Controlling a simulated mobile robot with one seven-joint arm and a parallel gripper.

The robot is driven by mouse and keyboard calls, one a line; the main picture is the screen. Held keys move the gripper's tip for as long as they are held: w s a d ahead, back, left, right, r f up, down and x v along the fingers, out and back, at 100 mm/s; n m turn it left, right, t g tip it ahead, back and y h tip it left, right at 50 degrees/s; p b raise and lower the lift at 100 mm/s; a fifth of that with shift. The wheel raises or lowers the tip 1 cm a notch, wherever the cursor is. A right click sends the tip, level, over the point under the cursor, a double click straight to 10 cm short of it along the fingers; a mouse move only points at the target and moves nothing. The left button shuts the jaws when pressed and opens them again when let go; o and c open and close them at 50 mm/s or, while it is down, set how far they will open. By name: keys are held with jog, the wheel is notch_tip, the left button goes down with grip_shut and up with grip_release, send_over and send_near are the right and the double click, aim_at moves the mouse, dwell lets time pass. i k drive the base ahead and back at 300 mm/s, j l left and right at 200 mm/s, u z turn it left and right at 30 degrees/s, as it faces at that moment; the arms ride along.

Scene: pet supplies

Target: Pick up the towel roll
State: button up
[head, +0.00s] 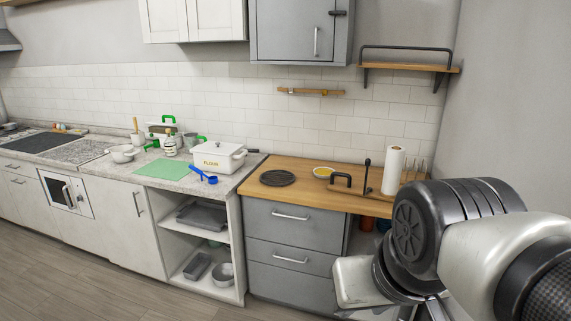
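The towel roll (393,171) is a white upright cylinder. It stands on the wooden countertop at the right end, near the corner wall. My arm is large in the lower right of the head view, in front of the counter and nearer to me than the roll. The end of my arm points down, and my gripper's fingers are cut off or hidden at the bottom edge. I cannot tell whether they are open or shut. The roll's base is close behind my arm in the picture, and nothing is seen touching the roll.
A yellow-filled dish (323,172) and a round black trivet (278,178) lie further left. A wooden shelf (408,68) hangs above. The floor (120,280) at left is clear.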

aim_at(394, 158)
jog(key=i+j+u, duration=0.2)
jog(key=i+j, duration=0.2)
jog(key=i+j+u, duration=0.2)
jog(key=i, duration=0.4)
jog(key=i+z, duration=0.15)
jog(key=z, duration=0.25)
jog(key=i+z, duration=0.15)
jog(key=z, duration=0.25)
jog(key=i+j+z, duration=0.15)
jog(key=z, duration=0.25)
jog(key=i+j+z, duration=0.1)
jog(key=z, duration=0.35)
jog(key=i+j+z, duration=0.15)
jog(key=z, duration=0.3)
jog(key=i+j+z, duration=0.15)
jog(key=z, duration=0.35)
jog(key=i+j+z, duration=0.1)
jog(key=j+z, duration=0.2)
jog(key=z, duration=0.15)
jog(key=i+j+z, duration=0.1)
jog(key=j+z, duration=0.2)
jog(key=i+j+z, duration=0.1)
jog(key=j+z, duration=0.15)
jog(key=j, duration=0.1)
